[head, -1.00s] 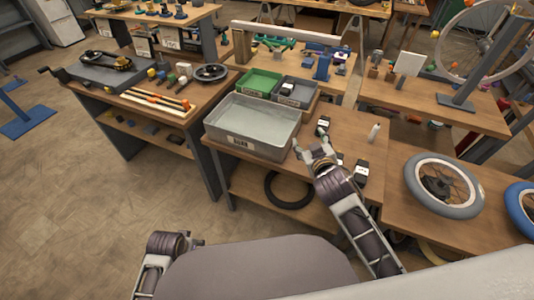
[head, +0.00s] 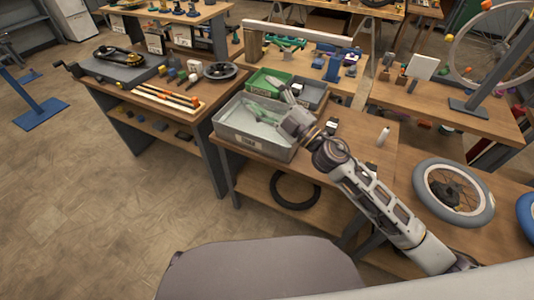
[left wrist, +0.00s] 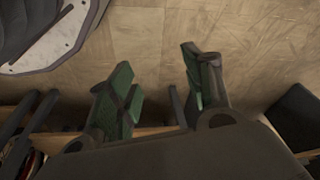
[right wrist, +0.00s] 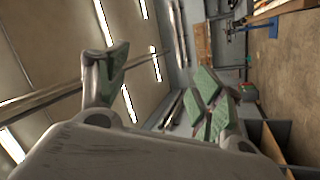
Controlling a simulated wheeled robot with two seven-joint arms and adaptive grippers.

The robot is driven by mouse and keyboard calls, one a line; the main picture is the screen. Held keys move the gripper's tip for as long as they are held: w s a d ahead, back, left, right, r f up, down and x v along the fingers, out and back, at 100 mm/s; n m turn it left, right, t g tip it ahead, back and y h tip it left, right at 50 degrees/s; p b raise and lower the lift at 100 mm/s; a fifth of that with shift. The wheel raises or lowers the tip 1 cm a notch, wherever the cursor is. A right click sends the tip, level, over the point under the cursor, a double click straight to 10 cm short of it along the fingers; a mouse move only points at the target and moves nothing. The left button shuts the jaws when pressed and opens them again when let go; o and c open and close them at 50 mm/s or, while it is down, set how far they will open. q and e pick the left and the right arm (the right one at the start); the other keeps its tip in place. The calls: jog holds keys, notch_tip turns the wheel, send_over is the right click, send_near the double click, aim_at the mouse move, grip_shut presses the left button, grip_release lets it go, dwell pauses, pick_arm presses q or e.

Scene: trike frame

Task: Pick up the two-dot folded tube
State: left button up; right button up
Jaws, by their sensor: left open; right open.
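I cannot make out dots on anything, so I cannot tell which item is the two-dot folded tube. One small black-and-white item (head: 331,126) lies on the bench just right of my right gripper's body. Similar dark items seen earlier on the bench are hidden behind my right arm. My right gripper (head: 275,104) is open over the large grey tray (head: 252,139), fingers pointing up and left, with nothing visible between them. It is also open and empty in the right wrist view (right wrist: 160,85). My left gripper (left wrist: 156,88) is open and empty in its wrist view, over the floor.
A green bin (head: 265,80) and a small dark grey bin (head: 314,93) stand behind the tray. A white bottle (head: 384,136) stands on the bench to the right. A wheel (head: 453,192) lies at the right. A black tyre (head: 294,190) lies on the lower shelf.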

jog(key=s+a+f+n+g+y, duration=0.25)
jog(key=a+f+n+g, duration=0.2)
jog(key=n+g, duration=0.5)
jog(key=d+f+n+g+h, duration=0.3)
jog(key=d+f+g+h, duration=0.15)
jog(key=f, duration=0.45)
pick_arm(q)
jog(key=s+a+f, duration=0.3)
jog(key=s+f, duration=0.6)
jog(key=f, duration=0.1)
jog(key=s+a+f+g, duration=0.1)
jog(key=s+a+f, duration=0.3)
jog(key=s+f, duration=0.5)
jog(key=shift+s+a+f, duration=0.2)
jog(key=shift+s+f, duration=0.05)
jog(key=shift+f, duration=0.4)
pick_arm(e)
jog(key=w+d+f+m+h, duration=0.1)
jog(key=d+h, duration=0.5)
jog(key=d, duration=0.8)
jog(key=d+f+m+g+h, duration=0.1)
jog(key=d+h, duration=0.6)
jog(key=d, duration=0.8)
notch_tip(320, 180, down, 3)
jog(key=shift+w+d+r+m+g, duration=0.15)
jog(key=shift+w+m+g, duration=0.2)
jog(key=shift+m, duration=0.2)
jog(key=shift+f, duration=4.4)
